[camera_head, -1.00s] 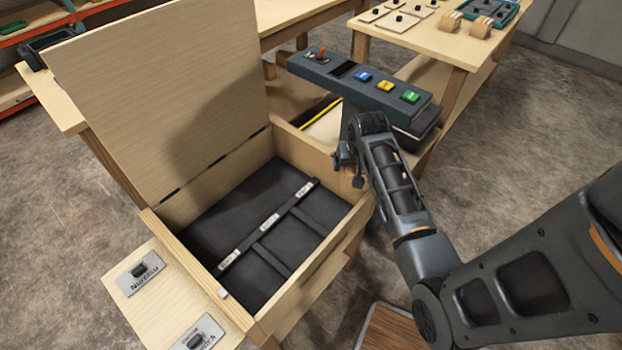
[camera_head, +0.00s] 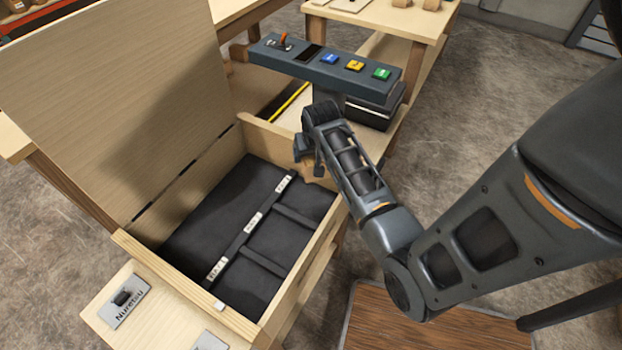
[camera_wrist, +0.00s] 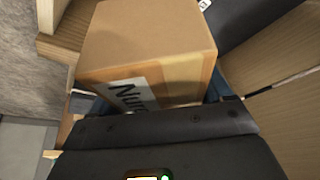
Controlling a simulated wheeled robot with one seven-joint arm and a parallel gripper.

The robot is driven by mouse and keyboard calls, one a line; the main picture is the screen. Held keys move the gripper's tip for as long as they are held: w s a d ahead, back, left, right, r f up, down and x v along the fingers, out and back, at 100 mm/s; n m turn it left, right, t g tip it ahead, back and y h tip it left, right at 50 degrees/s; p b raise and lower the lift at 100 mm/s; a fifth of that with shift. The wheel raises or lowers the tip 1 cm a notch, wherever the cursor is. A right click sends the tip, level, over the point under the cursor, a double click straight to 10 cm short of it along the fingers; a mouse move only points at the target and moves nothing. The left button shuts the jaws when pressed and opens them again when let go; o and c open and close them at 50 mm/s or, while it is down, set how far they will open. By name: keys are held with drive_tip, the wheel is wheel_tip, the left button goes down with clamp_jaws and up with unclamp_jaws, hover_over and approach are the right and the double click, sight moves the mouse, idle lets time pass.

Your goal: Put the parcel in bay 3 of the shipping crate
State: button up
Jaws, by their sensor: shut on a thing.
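The shipping crate (camera_head: 173,287) is a wooden box with its lid (camera_head: 110,110) raised. Its dark interior has thin dividers and a bar with small white labels (camera_head: 253,222); I cannot read the bay numbers. My gripper (camera_head: 305,158) is near the crate's back right wall, mostly hidden by my own wrist in the head view. In the wrist view my gripper (camera_wrist: 155,97) is shut on the parcel (camera_wrist: 150,40), a brown cardboard box with a white label starting "Nu". The crate's dark interior (camera_wrist: 245,22) and a pale wooden wall show beyond the parcel.
A grey console (camera_head: 330,68) with an orange-tipped lever and blue, yellow and green buttons stands behind the crate, close to my wrist. A side shelf (camera_head: 150,325) with nameplates adjoins the crate's front left. Worktables stand at the back.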

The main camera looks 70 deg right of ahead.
wheel_tip(320, 180, down, 18)
drive_tip(key=b, duration=1.4)
drive_tip(key=shift+r, duration=0.25)
drive_tip(key=shift+f+b, duration=0.3)
drive_tip(key=shift+f, duration=0.3)
drive_tip(key=o, duration=1.4)
drive_tip(key=shift+c, duration=0.2)
drive_tip(key=shift+r, duration=0.1)
